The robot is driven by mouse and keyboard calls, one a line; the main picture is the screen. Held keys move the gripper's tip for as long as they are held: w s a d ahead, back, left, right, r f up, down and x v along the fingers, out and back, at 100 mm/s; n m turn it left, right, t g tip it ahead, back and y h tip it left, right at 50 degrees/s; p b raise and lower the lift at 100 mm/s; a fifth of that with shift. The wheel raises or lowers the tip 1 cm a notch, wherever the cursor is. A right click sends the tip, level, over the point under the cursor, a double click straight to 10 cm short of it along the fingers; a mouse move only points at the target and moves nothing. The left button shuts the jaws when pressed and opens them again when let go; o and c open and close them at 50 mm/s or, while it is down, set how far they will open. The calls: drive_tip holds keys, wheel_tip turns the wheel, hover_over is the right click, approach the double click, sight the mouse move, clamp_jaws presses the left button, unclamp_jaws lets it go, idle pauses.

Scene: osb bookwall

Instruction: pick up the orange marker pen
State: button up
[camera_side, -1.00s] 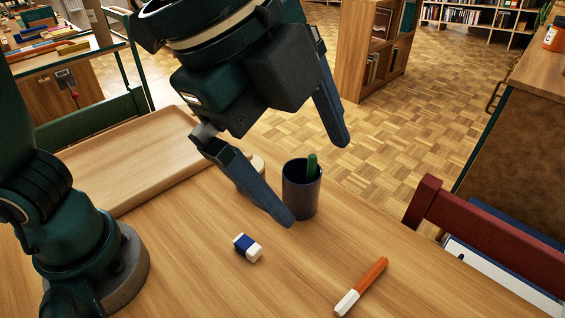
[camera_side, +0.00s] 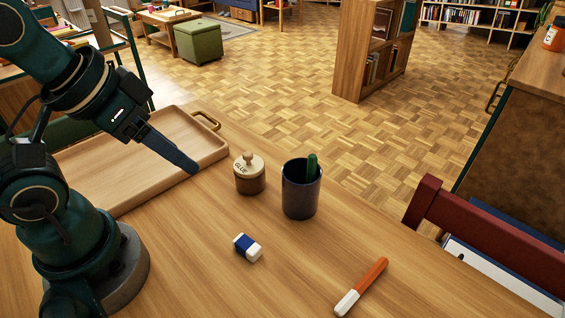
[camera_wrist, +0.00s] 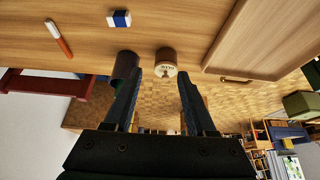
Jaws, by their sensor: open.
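The orange marker pen (camera_side: 363,285) with a white end lies flat on the table at the front right in the side view. It shows at the upper left in the wrist view (camera_wrist: 60,40). My gripper (camera_side: 190,168) is over the right part of the wooden tray, far to the left of the pen. In the wrist view my gripper (camera_wrist: 170,75) has its two fingers apart with nothing held between them. In the side view the fingers overlap, so only one shows clearly.
A blue-and-white eraser (camera_side: 247,248), a dark cup (camera_side: 301,190) holding a green pen, and a lidded wooden glue jar (camera_side: 250,178) stand between my gripper and the pen. The wooden tray (camera_side: 215,150) is at left. A red chair (camera_side: 470,230) is at right.

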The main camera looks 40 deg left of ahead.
idle(0.3)
drive_tip(key=w+d+r+n+t, duration=0.1)
drive_tip(key=w+d+r+n, duration=0.3)
drive_tip(key=w, duration=0.6)
drive_tip(key=m+g, duration=0.2)
drive_tip(key=m, duration=0.3)
hover_over(369, 276)
drive_tip(key=s, duration=0.2)
drive_tip(key=f, duration=1.4)
drive_tip(key=shift+s+a+f, duration=0.15)
drive_tip(key=shift+s+f, duration=0.05)
drive_tip(key=shift+f, duration=0.35)
drive_tip(key=shift+x, duration=2.25)
